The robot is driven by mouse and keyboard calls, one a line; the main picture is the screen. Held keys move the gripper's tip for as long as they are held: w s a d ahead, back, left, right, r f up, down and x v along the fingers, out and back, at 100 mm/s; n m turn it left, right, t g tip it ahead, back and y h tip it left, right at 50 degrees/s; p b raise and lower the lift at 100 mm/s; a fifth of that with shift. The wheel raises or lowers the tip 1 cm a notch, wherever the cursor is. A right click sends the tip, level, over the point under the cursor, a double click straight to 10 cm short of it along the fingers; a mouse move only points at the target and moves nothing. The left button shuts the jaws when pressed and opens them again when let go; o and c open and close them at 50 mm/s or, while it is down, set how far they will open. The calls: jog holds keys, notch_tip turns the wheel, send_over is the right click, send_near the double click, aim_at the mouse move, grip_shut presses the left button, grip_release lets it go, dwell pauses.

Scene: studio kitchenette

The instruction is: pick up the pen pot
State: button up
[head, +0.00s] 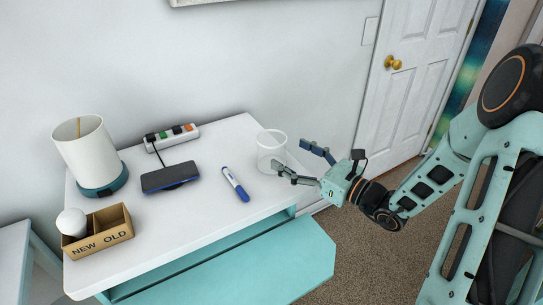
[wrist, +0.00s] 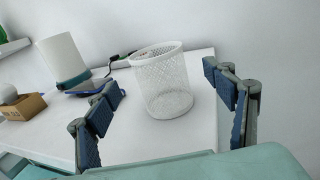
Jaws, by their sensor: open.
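The pen pot (head: 271,151) is a white mesh cup standing upright near the right end of the white desk. It looks empty. In the wrist view the pen pot (wrist: 163,85) stands ahead of my gripper, between the lines of the two fingers. My gripper (head: 290,160) is open and empty, at the right of the pot with its fingers pointing towards it. In the wrist view my gripper's fingers (wrist: 165,105) are spread wide on either side. In the head view one fingertip overlaps the pot's lower right edge; I cannot tell whether it touches.
An open teal drawer (head: 240,270) juts out below the front edge.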

aim_at(262, 134)
jog(key=x, duration=0.7)
jog(key=shift+a, duration=0.2)
jog(key=c, duration=1.3)
jog(key=shift+r+p, duration=0.75)
jog(key=shift+r, duration=0.1)
jog(key=s+a+r+p, duration=0.2)
jog(key=s+r+p, duration=0.9)
jog(key=p, duration=0.1)
jog(key=shift+s+a, duration=0.35)
jog(key=s+p, duration=0.1)
jog(key=p, duration=0.5)
jog(key=shift+s+a+r+p, duration=0.2)
jog(key=shift+s+a+p, duration=0.05)
jog(key=shift+s+p, duration=0.15)
